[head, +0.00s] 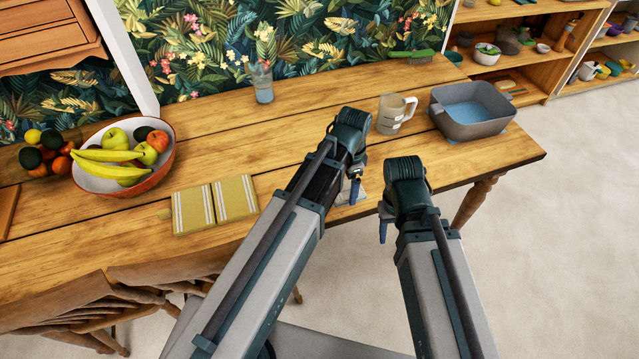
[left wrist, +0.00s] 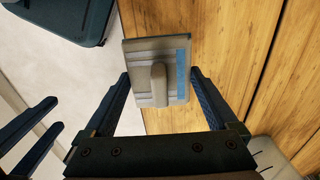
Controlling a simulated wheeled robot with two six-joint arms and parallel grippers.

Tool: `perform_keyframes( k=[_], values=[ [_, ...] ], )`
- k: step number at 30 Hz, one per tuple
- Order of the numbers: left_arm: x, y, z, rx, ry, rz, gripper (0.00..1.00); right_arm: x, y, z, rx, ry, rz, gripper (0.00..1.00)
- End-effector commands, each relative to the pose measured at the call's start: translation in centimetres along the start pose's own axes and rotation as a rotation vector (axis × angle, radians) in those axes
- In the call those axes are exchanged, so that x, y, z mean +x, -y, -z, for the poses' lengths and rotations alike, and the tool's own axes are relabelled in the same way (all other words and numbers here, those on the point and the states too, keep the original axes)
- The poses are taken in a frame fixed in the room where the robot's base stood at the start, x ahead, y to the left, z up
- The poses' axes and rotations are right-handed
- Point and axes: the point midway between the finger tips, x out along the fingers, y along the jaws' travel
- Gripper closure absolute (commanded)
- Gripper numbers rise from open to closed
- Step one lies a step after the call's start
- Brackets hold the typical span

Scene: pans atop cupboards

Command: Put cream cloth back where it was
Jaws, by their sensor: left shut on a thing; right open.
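A flat, square, pale grey-cream piece with a blue stripe along one side and a raised lump in its middle, apparently the cream cloth (left wrist: 155,48), is between the fingers of my left gripper (left wrist: 162,78). In the head view this cloth (head: 352,194) shows only in part below my left gripper (head: 353,176), near the table's front edge. My left gripper is shut on it. Whether the cloth touches the table cannot be told. My right gripper (head: 384,222) is open and empty, to the right of the left one, off the front edge.
Two yellow cloths with white stripes, a left one (head: 193,210) and a right one (head: 236,198), lie on the wooden table (head: 290,130). A fruit bowl (head: 165,175) stands at left, a glass (head: 262,82) behind, a mug (head: 396,115) and grey basin (head: 480,125) at right.

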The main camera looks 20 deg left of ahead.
Motion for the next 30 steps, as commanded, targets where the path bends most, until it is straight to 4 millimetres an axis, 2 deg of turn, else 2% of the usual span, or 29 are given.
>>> perform_keyframes(
  k=[3,10,19,23,30],
  values=[
    [0.4,2.6,-1.9,-0.005,0.000,0.000,0.91,0.4,0.0,0.0,0.000,0.000,0.000,0.49],
    [0.7,5.4,-4.2,-0.002,0.000,0.000,0.91,0.7,0.1,0.0,0.000,0.000,0.000,0.49],
    [0.7,6.0,-4.7,0.001,0.000,0.000,0.91,0.7,0.1,0.0,0.000,0.000,0.000,0.49],
    [0.9,7.0,-5.4,-0.002,0.000,0.000,0.91,0.9,0.1,0.1,0.000,0.000,0.000,0.49],
    [4.3,6.9,-5.4,0.001,0.000,0.000,0.91,4.3,0.4,0.2,0.000,0.000,0.000,0.49]
  ],
)
